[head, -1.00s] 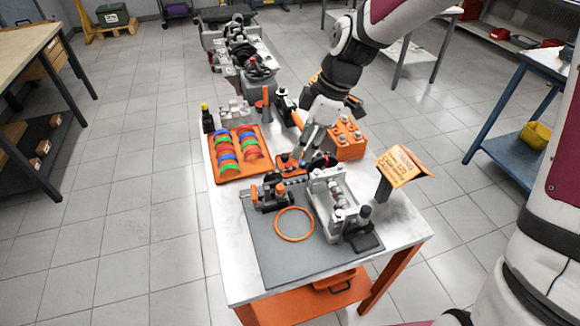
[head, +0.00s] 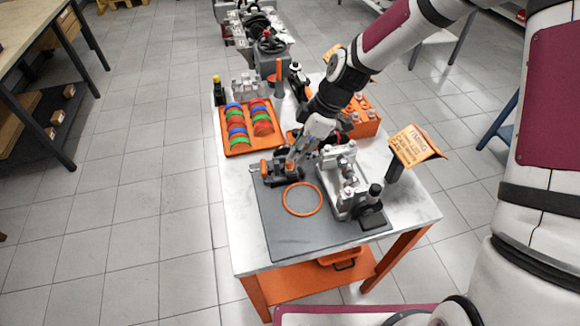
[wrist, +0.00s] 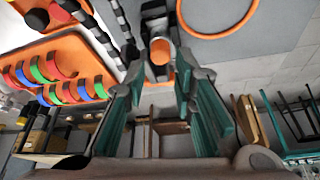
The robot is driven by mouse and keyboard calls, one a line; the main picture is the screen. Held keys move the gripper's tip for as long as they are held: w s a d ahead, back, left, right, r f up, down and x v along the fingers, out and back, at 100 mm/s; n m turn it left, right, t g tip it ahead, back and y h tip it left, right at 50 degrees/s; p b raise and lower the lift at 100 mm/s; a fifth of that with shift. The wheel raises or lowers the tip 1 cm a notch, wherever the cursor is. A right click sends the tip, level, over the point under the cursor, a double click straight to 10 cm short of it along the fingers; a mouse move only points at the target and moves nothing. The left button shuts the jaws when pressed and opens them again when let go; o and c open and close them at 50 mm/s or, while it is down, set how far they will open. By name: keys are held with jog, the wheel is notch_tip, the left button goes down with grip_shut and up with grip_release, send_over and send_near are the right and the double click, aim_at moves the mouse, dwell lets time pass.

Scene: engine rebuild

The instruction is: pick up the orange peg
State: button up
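An orange peg (head: 264,167) shows as a small orange part on the dark grey fixture at the back left of the grey mat. In the wrist view, a round orange end (wrist: 161,50) shows in a grey holder just beyond my fingertips; it appears to be this peg. My gripper (head: 292,161) reaches down beside the fixture from the back right. In the wrist view, my gripper (wrist: 160,80) has its teal-padded fingers spread apart, with nothing held between them. Whether the fingertips touch the fixture cannot be told.
An orange ring (head: 302,199) lies on the grey mat (head: 285,238). A grey engine block (head: 345,182) stands right of it. An orange tray (head: 228,139) of coloured half-rings is at the back left. A sign (head: 412,147) stands at the right edge. The mat's front is clear.

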jog(key=x, duration=0.4)
jog(key=shift+f, duration=0.1)
jog(key=shift+c, duration=0.5)
grip_shut()
notch_tip(320, 180, up, 10)
